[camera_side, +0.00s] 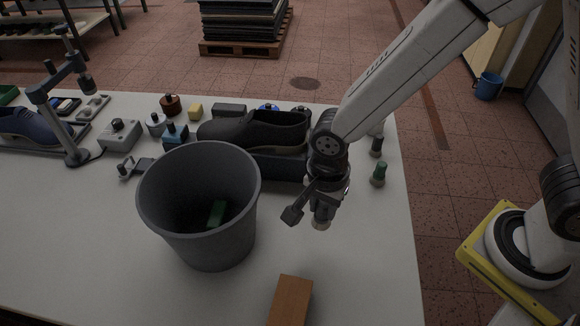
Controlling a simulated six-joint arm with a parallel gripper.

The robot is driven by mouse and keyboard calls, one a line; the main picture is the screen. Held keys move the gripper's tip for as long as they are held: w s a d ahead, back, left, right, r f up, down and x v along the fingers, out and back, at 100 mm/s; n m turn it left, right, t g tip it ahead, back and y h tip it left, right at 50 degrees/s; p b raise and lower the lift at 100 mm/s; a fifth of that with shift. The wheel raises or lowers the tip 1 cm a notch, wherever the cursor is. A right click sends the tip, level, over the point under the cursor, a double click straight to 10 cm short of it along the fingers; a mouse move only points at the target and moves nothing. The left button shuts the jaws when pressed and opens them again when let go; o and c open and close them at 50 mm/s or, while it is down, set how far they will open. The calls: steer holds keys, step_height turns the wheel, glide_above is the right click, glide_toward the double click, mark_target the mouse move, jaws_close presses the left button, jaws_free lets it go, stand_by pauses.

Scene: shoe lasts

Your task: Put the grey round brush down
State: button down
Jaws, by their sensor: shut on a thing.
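My gripper (324,205) points down over the right part of the white table, in front of the shoe. It is shut on a small grey round thing, which I take to be the grey round brush (321,223). Only the lower end of the brush shows below the fingers; the rest is hidden by the gripper. I cannot tell whether the brush touches the table (365,250). A dark block on a short arm juts out to the left of the gripper.
A grey bin (205,240) with a green thing inside stands left of my gripper. An orange-brown block (290,300) lies at the front. A dark shoe (255,132) and several small items are behind. Table right of centre is clear.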

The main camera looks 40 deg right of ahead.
mark_target(322, 216)
steer(key=shift+f, duration=1.55)
steer(key=shift+f, duration=1.75)
steer(key=shift+f, duration=0.15)
steer(key=shift+c, duration=2)
jaws_free()
steer(key=shift+r, duration=6.2)
steer(key=shift+d, duration=0.1)
